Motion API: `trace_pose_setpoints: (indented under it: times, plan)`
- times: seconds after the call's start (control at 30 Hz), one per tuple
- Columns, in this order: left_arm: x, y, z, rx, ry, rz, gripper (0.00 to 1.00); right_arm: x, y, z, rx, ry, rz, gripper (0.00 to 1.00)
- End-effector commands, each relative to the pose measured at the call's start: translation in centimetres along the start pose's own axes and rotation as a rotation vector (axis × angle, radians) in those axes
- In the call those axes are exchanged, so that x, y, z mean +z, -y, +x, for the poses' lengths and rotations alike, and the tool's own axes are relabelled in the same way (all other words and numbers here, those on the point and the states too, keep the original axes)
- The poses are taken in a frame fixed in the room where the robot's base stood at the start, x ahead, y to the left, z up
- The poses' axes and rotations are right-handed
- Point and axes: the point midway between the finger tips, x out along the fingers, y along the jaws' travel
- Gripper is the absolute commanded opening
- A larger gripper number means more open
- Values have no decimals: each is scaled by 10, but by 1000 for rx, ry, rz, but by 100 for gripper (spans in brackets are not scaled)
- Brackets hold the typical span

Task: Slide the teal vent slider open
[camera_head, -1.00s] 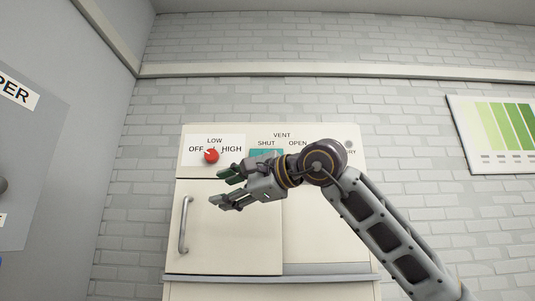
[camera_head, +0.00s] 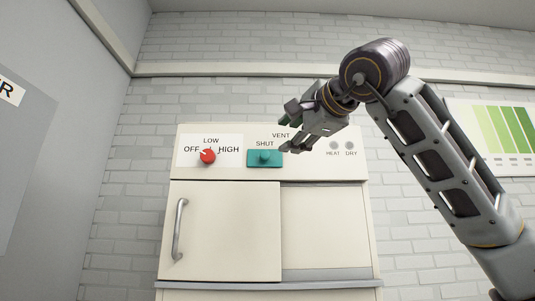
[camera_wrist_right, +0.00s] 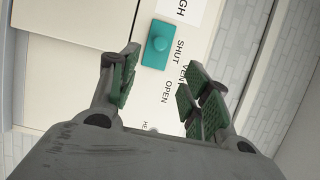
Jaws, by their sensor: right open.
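The teal vent slider (camera_head: 265,158) sits on the cabinet's upper panel under the word SHUT, with a round knob at its middle. It also shows in the right wrist view (camera_wrist_right: 157,43), beyond my fingertips. My right gripper (camera_head: 287,133) is open and empty, up and to the right of the slider and apart from it. In the head view it covers the OPEN label; in the right wrist view the OPEN label lies between its fingers (camera_wrist_right: 157,82). My left gripper is not in view.
A red knob (camera_head: 207,156) with OFF, LOW and HIGH labels is left of the slider. The cabinet door (camera_head: 225,232) below has a metal handle (camera_head: 180,229). HEAT and DRY indicators (camera_head: 342,146) are at right. A green-striped chart (camera_head: 500,130) hangs on the brick wall.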

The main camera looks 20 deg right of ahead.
Motion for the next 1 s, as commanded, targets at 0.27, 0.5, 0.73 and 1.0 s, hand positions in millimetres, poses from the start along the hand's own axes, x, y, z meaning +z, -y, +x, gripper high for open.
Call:
trace_pose_setpoints:
  times: [0.27, 0.5, 0.73, 1.0]
  plan:
    - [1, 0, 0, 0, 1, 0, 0, 0, 0, 1, 0, 2, 1, 48]
    - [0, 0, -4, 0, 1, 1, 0, 0, 0, 12, 1, 1, 1, 48]
    - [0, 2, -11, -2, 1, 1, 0, 0, 1, 37, 3, 2, 2, 48]
    - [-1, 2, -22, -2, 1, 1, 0, 1, 1, 73, 3, 2, 2, 48]
